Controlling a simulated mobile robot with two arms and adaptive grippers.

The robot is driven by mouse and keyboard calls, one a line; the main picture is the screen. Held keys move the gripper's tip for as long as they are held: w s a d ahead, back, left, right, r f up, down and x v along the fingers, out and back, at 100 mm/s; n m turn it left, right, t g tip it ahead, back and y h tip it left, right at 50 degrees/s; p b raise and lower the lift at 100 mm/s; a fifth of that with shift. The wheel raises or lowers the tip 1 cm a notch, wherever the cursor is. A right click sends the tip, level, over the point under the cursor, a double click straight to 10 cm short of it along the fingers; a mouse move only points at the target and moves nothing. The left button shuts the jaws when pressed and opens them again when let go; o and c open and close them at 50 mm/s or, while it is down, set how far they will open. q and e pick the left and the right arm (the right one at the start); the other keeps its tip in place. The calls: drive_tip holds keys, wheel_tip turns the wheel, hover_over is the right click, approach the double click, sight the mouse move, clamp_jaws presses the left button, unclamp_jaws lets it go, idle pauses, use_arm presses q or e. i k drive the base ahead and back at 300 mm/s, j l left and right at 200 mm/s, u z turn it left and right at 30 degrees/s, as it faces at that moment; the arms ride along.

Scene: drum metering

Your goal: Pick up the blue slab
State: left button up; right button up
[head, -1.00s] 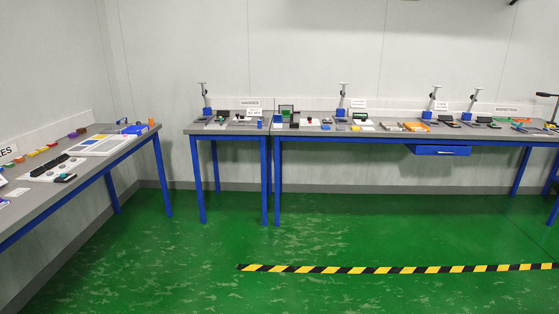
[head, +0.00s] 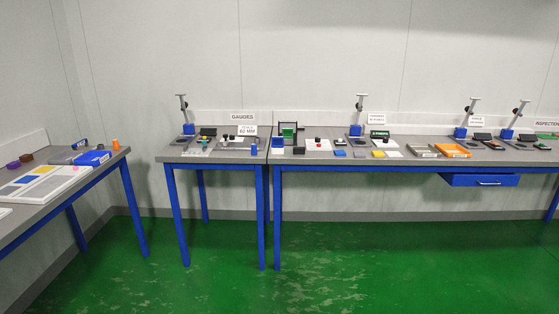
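Several blue things could be the blue slab, and I cannot tell which. A flat blue block (head: 340,153) lies on the front part of the long back bench, left of a yellow block (head: 378,154). A larger blue box-like piece (head: 93,158) lies at the far end of the left bench. A small blue patch (head: 25,180) shows on the white tray (head: 62,184) on that bench. All are at a distance from me. Neither of my grippers is in view.
The left bench (head: 115,163), a short bench (head: 210,158) and a long bench (head: 420,164) line the walls, with gauge stands and small parts on them. A blue drawer (head: 480,181) hangs under the long bench. The green floor (head: 330,285) in front is clear.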

sight(341, 153)
drive_tip(key=i, duration=1.65)
